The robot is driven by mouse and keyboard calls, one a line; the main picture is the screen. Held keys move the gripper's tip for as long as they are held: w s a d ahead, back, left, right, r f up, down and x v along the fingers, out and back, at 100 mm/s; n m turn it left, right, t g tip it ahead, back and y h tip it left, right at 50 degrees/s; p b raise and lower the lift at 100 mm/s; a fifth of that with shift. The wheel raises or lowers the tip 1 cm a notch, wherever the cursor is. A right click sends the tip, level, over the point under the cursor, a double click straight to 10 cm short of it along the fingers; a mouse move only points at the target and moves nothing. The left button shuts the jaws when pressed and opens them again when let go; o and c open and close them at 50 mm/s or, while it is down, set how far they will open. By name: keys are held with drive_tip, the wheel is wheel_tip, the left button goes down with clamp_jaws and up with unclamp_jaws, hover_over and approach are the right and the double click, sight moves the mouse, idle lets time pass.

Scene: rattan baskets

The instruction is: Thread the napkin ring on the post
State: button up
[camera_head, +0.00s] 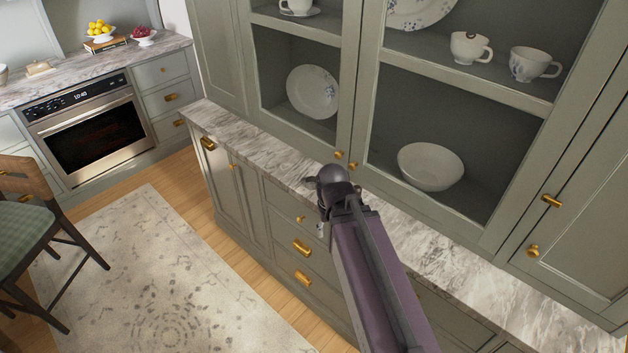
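I cannot make out a napkin ring or a post in the head view. My arm reaches up from the bottom edge to the marble counter (262,151) below the glass-fronted cabinet. At its far end is a dark rounded wrist joint. A small dark part beside it, perhaps my gripper (311,183), shows against the counter's edge. The fingers are mostly hidden by the wrist and too small to read, so I cannot tell whether they hold anything.
The cabinet holds a bowl (430,167), a plate (313,92) and cups (534,64). The counter is bare to the left of my arm. An oven (98,137) stands at the far left. A chair (30,230) and a rug (165,285) are on the floor.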

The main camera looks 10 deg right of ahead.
drive_tip(key=shift+d, duration=0.15)
drive_tip(key=o, duration=0.6)
drive_tip(key=shift+w, duration=0.25)
wheel_tip(320, 180, up, 5)
drive_tip(key=m+p, duration=0.5)
drive_tip(key=m, duration=0.3)
hover_over(312, 181)
drive_tip(key=s, duration=0.3)
drive_tip(key=shift+w+a, duration=0.25)
drive_tip(key=shift+a, duration=0.25)
drive_tip(key=shift+f, duration=0.2)
wheel_tip(312, 181, down, 8)
drive_tip(key=b, duration=0.8)
drive_tip(key=shift+f+b, duration=0.15)
drive_tip(key=shift+b, duration=0.2)
drive_tip(key=shift+f, duration=0.1)
drive_tip(key=f+b, duration=0.3)
drive_tip(key=shift+w+d+f+b, duration=0.15)
drive_tip(key=shift+d+f+b, duration=0.05)
drive_tip(key=shift+d+b, duration=0.1)
drive_tip(key=shift+f+b, duration=0.8)
